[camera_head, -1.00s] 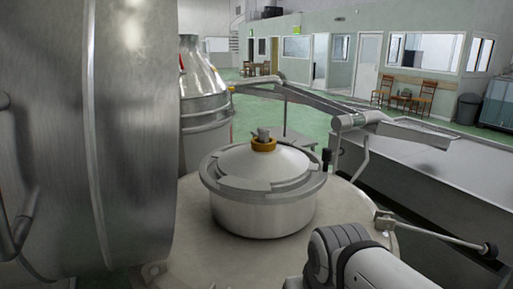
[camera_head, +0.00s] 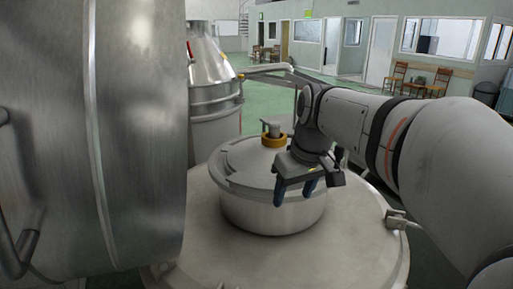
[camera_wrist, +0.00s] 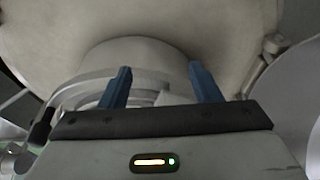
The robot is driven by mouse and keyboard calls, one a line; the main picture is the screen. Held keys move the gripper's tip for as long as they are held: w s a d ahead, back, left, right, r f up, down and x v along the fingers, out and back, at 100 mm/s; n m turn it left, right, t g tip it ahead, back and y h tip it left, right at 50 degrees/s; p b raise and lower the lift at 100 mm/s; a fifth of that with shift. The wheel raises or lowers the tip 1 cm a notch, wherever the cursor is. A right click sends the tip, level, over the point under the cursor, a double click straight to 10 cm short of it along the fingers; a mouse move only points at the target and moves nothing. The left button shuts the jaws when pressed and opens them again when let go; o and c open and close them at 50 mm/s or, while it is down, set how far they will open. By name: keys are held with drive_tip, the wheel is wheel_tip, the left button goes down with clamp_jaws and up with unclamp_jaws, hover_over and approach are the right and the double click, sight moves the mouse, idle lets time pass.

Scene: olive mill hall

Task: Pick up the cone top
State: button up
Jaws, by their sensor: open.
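The cone top (camera_head: 250,160) is a pale metal conical lid on the round metal pot (camera_head: 262,212). A yellow-orange ring (camera_head: 273,141) and a small grey knob (camera_head: 271,128) stand at its peak. My gripper (camera_head: 294,194) is in front of the lid's right side, with its two blue fingers pointing down. It is open, with nothing between the fingers, and hides the right part of the lid and rim. In the wrist view, my gripper (camera_wrist: 160,82) shows its fingers spread over the pot (camera_wrist: 135,58). I cannot tell whether it touches the lid or pot.
The pot stands on a wide pale metal vessel top (camera_head: 215,252). A large steel drum (camera_head: 130,130) fills the left side. A steel conical vessel (camera_head: 211,85) stands behind. A grey pipe (camera_head: 262,70) runs behind my arm.

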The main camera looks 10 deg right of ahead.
drive_tip(key=w+r+n+y+p, duration=0.1)
drive_tip(key=w+r+n+p, duration=0.15)
drive_tip(key=w+r, duration=0.8)
drive_tip(key=r+n+g+y+p, duration=0.1)
drive_tip(key=n+y+p, duration=0.1)
drive_tip(key=n, duration=0.5)
hover_over(277, 123)
drive_tip(key=d, duration=0.1)
drive_tip(key=shift+s+d+m, duration=0.1)
drive_tip(key=shift+d+m, duration=0.05)
drive_tip(key=shift+m, duration=0.1)
drive_tip(key=shift+d+p+x, duration=0.1)
drive_tip(key=shift+p+x, duration=0.1)
drive_tip(key=shift+x, duration=1.1)
drive_tip(key=shift+d+p+x, duration=0.15)
drive_tip(key=shift+x, duration=1.15)
drive_tip(key=shift+s+f, duration=0.1)
drive_tip(key=shift+s, duration=0.05)
clamp_jaws()
